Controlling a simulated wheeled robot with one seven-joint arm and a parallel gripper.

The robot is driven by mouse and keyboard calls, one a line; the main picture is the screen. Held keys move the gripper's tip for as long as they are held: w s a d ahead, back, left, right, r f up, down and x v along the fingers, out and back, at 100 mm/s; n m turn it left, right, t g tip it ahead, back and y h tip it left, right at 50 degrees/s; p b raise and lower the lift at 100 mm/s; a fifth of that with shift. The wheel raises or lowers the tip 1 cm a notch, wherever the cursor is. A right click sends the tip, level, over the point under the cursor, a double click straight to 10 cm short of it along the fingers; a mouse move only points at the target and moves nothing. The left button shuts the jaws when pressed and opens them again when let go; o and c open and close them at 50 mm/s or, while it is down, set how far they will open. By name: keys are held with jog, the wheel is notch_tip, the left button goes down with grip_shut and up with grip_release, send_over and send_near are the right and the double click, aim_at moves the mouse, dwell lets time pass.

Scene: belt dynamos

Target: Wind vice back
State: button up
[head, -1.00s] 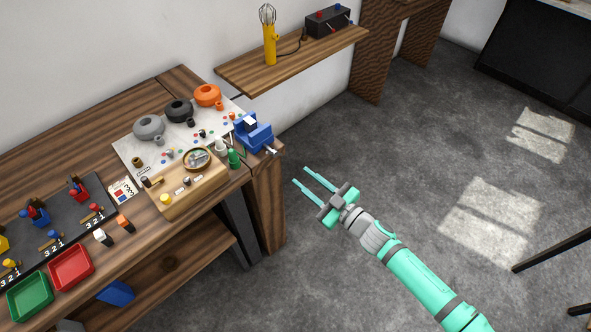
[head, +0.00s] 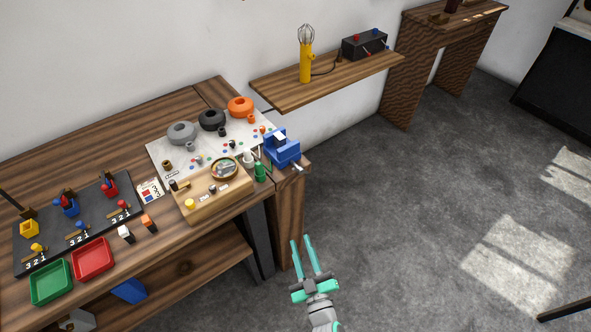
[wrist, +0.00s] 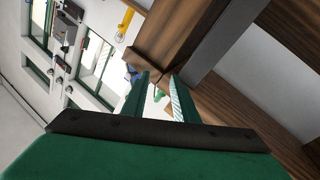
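The blue vice (head: 283,149) sits on the right end of the workbench in the head view. Its silver screw and handle (head: 298,168) stick out past the bench's front right corner. A little of the blue vice (wrist: 131,74) shows beyond the fingers in the wrist view, mostly hidden. My gripper (head: 305,243) is open and empty, off the bench over the floor, below and in front of the vice and apart from it. Its two green fingers also show in the wrist view (wrist: 160,80), with a gap between them.
A wooden board (head: 213,196) with small parts, a green bottle (head: 260,171) and a white sheet (head: 163,150) lie left of the vice. Red (head: 94,259) and green (head: 51,282) trays stand at the front left. A wall shelf (head: 330,83) holds a yellow whisk tool (head: 306,65). The floor (head: 420,220) at right is clear.

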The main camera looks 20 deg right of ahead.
jog(key=w+r+t+h, duration=0.1)
jog(key=w+r+h, duration=0.1)
jog(key=w+r, duration=0.3)
jog(key=n+t+h, duration=0.1)
send_near(296, 170)
jog(key=x, duration=1)
jog(key=shift+w+d+f, duration=0.1)
jog(key=shift+w+f, duration=0.15)
jog(key=shift+f, duration=0.1)
grip_shut()
